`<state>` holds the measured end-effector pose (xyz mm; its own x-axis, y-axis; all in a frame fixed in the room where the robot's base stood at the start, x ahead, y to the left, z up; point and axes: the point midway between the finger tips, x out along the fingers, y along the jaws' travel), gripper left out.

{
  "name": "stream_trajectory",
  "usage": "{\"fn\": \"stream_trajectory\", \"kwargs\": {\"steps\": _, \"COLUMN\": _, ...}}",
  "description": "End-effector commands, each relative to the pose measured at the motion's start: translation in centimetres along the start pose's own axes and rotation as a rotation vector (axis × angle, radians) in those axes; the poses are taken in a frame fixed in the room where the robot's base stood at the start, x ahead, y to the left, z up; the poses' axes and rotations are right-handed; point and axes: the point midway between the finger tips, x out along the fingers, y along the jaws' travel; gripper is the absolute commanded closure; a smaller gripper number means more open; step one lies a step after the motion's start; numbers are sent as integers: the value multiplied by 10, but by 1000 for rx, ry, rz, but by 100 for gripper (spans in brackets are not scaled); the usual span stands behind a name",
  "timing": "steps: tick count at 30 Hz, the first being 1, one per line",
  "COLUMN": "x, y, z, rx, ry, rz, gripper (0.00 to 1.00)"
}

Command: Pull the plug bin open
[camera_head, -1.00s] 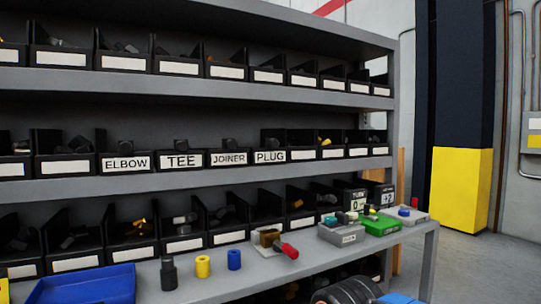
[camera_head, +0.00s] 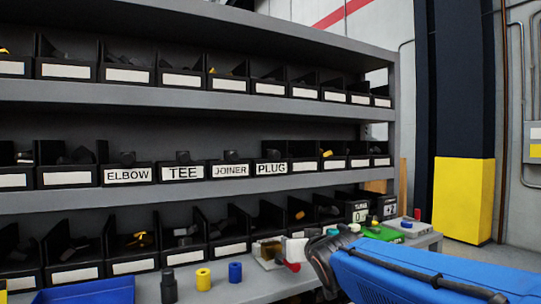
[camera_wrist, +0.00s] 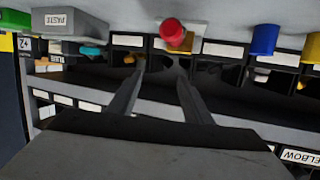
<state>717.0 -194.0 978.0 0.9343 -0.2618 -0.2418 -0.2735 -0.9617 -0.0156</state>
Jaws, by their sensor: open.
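The plug bin (camera_head: 271,169) is a black bin with a white PLUG label on the middle shelf, right of the JOINER bin. It sits in line with its row. My gripper (camera_head: 270,253) is low at the front of the bench, below the plug bin and apart from it, partly lost among bench items. In the wrist view my gripper (camera_wrist: 160,70) shows two spread dark fingers with nothing between them. That view is upside down, and I cannot make out the PLUG label there.
ELBOW (camera_head: 128,175), TEE (camera_head: 182,173) and JOINER (camera_head: 231,170) bins stand to the left. A green box (camera_head: 384,233) is at right.

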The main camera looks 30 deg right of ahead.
Motion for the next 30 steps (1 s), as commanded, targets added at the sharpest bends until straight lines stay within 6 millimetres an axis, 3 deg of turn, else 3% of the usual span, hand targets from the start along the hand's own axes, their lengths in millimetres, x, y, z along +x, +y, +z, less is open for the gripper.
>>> {"fn": "stream_trajectory", "kwargs": {"steps": 6, "x": 26, "y": 13, "z": -95, "rx": 16, "ry": 295, "rz": -61, "gripper": 55}}
{"fn": "stream_trajectory", "kwargs": {"steps": 12, "x": 30, "y": 14, "z": -158, "rx": 14, "ry": 509, "rz": -175, "gripper": 55}}
{"fn": "stream_trajectory", "kwargs": {"steps": 15, "x": 27, "y": 12, "z": -176, "rx": 9, "ry": 576, "rz": -228, "gripper": 55}}
{"fn": "stream_trajectory", "kwargs": {"steps": 23, "x": 27, "y": 9, "z": -193, "rx": 5, "ry": 632, "rz": -284, "gripper": 55}}
{"fn": "stream_trajectory", "kwargs": {"steps": 30, "x": 51, "y": 0, "z": -210, "rx": 6, "ry": 630, "rz": -285, "gripper": 55}}
